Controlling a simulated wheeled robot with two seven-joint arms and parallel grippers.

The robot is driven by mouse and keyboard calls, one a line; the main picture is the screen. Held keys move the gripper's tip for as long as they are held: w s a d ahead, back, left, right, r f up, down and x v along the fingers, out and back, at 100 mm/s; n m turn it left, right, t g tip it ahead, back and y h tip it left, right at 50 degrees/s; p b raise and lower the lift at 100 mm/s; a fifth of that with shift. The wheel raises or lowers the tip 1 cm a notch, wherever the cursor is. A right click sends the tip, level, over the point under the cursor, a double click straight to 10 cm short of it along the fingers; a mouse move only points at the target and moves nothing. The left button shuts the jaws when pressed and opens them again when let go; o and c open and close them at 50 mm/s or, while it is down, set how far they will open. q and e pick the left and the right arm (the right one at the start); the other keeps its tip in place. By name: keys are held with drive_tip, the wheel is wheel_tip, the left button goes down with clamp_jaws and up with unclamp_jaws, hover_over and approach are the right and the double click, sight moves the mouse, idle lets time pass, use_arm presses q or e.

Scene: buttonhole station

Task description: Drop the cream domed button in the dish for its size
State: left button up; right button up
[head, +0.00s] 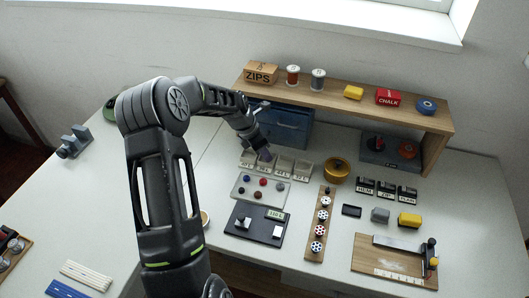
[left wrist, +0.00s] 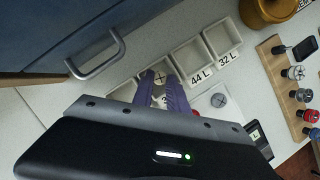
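The cream domed button (left wrist: 159,77), with a cross mark, shows between the purple fingertips of my left gripper (left wrist: 161,84) in the left wrist view. The fingers look closed on it. In the head view my left gripper (head: 265,155) is over the row of pale dishes, around the second from the left; the button is hidden there. In the left wrist view the dish labelled 44 L (left wrist: 190,59) and the dish labelled 32 L (left wrist: 224,39) are empty. The dish under the fingers has a mostly covered label. My right gripper is not in view.
A tray (head: 240,188) with several buttons lies in front of the dishes. A blue drawer unit (head: 292,128) with a handle stands close behind them. A yellow-brown pot (head: 336,170) stands to their right. A wooden strip (head: 313,244) with spools lies further front.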

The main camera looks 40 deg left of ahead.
use_arm(q)
drive_tip(key=shift+o, duration=1.2)
drive_tip(key=shift+r+p, duration=0.4)
drive_tip(key=shift+r, duration=0.1)
drive_tip(key=b+v, duration=0.1)
drive_tip(key=v, duration=1.1)
drive_tip(key=shift+b, duration=0.4)
drive_tip(key=shift+r, duration=0.1)
